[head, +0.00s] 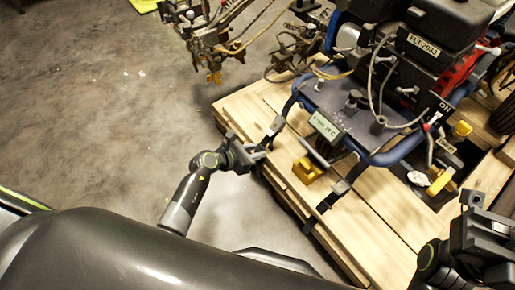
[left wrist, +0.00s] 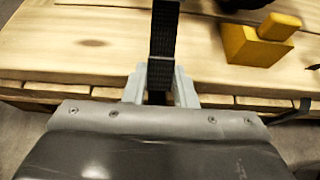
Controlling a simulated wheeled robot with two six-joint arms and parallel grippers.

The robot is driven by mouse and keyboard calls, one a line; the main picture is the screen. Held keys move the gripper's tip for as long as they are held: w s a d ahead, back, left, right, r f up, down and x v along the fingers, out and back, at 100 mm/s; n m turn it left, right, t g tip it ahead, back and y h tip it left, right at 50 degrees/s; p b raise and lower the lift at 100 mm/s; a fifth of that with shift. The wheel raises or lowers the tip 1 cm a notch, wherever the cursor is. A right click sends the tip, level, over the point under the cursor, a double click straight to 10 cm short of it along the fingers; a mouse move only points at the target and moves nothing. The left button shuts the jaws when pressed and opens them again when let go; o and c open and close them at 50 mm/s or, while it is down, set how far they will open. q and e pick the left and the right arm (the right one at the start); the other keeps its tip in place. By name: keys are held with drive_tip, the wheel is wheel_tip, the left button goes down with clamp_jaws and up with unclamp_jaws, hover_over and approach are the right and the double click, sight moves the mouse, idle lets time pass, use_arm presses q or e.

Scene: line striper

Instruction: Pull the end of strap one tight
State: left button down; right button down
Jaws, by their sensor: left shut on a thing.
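My left gripper (head: 260,153) is at the left edge of the wooden pallet (head: 245,104). It is shut on a black strap (left wrist: 164,40), which runs up from between its fingers (left wrist: 159,92) in the left wrist view. In the head view this strap (head: 288,108) passes a grey buckle (head: 275,126) and goes up to the blue frame of the line striper (head: 388,157). I see no number on the strap. The strap's end is hidden by the gripper. My right gripper (head: 478,212) is at the lower right, and its jaws are not clear.
A second black strap (head: 341,188) runs from the frame over the pallet's front edge. A yellow block (head: 308,170) sits on the boards between the straps, and shows in the left wrist view (left wrist: 250,46). Bare concrete floor (head: 110,120) lies to the left.

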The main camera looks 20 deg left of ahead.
use_arm(q)
drive_tip(key=shift+s+a+f+b, duration=0.2)
drive_tip(key=shift+s+f+b, duration=0.15)
drive_tip(key=shift+f, duration=0.3)
drive_tip(key=shift+s+a+f+b, duration=0.2)
drive_tip(key=shift+f+b, duration=0.2)
drive_tip(key=shift+f, duration=0.3)
drive_tip(key=shift+s+a+f+b, duration=0.2)
drive_tip(key=shift+s+f+b, duration=0.15)
drive_tip(key=shift+f, duration=0.3)
drive_tip(key=c, duration=1.3)
unclamp_jaws()
drive_tip(key=o, duration=0.5)
drive_tip(key=shift+w+r, duration=0.15)
drive_tip(key=shift+r, duration=0.1)
drive_tip(key=p+v, duration=0.4)
drive_tip(key=v, duration=0.3)
